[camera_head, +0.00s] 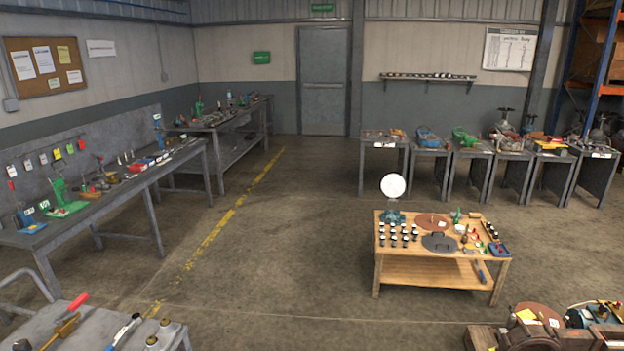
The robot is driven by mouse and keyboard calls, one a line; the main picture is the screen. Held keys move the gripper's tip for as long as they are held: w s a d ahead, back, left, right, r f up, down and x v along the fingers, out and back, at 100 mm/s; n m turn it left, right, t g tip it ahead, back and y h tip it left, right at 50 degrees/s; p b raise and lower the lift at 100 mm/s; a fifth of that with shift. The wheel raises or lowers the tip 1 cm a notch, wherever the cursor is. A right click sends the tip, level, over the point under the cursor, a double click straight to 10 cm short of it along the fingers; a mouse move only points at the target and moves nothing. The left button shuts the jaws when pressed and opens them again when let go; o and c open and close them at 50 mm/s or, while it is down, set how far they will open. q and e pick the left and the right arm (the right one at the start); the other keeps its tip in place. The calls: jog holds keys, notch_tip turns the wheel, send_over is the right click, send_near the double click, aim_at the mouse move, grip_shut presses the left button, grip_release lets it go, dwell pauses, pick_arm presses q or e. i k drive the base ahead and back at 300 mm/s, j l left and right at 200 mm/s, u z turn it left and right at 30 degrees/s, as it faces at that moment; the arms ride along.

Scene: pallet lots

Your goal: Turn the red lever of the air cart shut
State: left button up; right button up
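A lever with a red handle (77,302) shows at the lower left, on a grey cart (95,318) that the bottom of the picture cuts off. The red handle slants up to the right from a yellow, brass-like piece (66,327), probably its valve. A grey curved rail (22,277) rises at the cart's left side. I cannot tell from this distance how far the lever is turned. Neither of my grippers is in view.
A long grey bench (120,190) with tools runs along the left wall. A wooden table (434,269) with small parts stands right of centre. Several small grey tables line the back right. Machinery (545,335) fills the lower right corner. The middle floor (280,240) is clear.

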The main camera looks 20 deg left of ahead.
aim_at(73, 306)
jog(key=i+u, duration=0.45)
jog(key=i+l+u, duration=0.1)
jog(key=i+u, duration=0.35)
jog(key=i+l+u, duration=0.2)
jog(key=u, duration=0.3)
jog(key=i+l+u, duration=0.6)
jog(key=l+u, duration=0.3)
jog(key=i+l+u, duration=0.1)
jog(key=u, duration=0.35)
jog(key=i+l+u, duration=0.25)
jog(key=u, duration=0.15)
jog(key=i+l+u, duration=0.25)
jog(key=u, duration=0.2)
jog(key=i+l+u, duration=0.1)
jog(key=l+u, duration=0.35)
jog(key=i+l+u, duration=0.1)
jog(key=u, duration=0.3)
jog(key=l, duration=0.1)
jog(key=i, duration=0.05)
